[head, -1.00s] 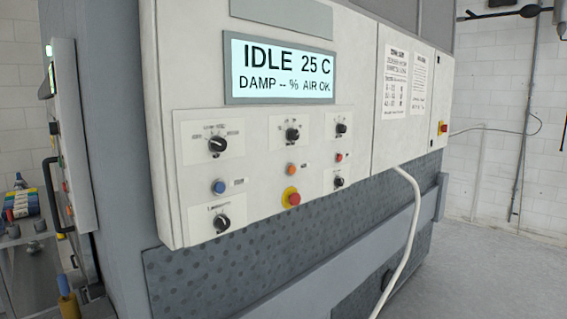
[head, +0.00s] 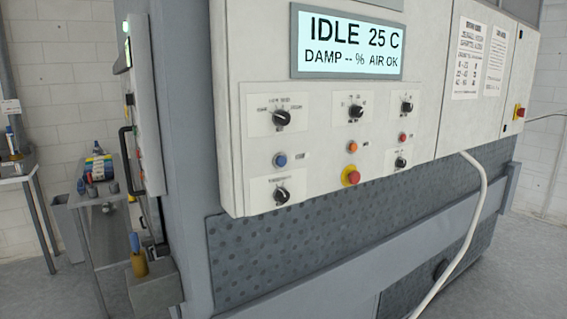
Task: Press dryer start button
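The dryer control panel (head: 320,170) is a white box on the front of a large grey machine in the head view. Its display (head: 348,42) reads IDLE 25 C, DAMP -- %, AIR OK. Below the display are several black knobs, a blue button (head: 280,160), an orange button (head: 352,147), a small red button (head: 403,137) and a red mushroom button on a yellow base (head: 351,177). The labels beside the buttons are too small to read, so I cannot tell which is the start button. Neither of my grippers is in view.
A side panel with a black handle (head: 131,160) is at the left. A grey bench (head: 95,235) with bottles stands beyond it. Floor is clear at the lower right.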

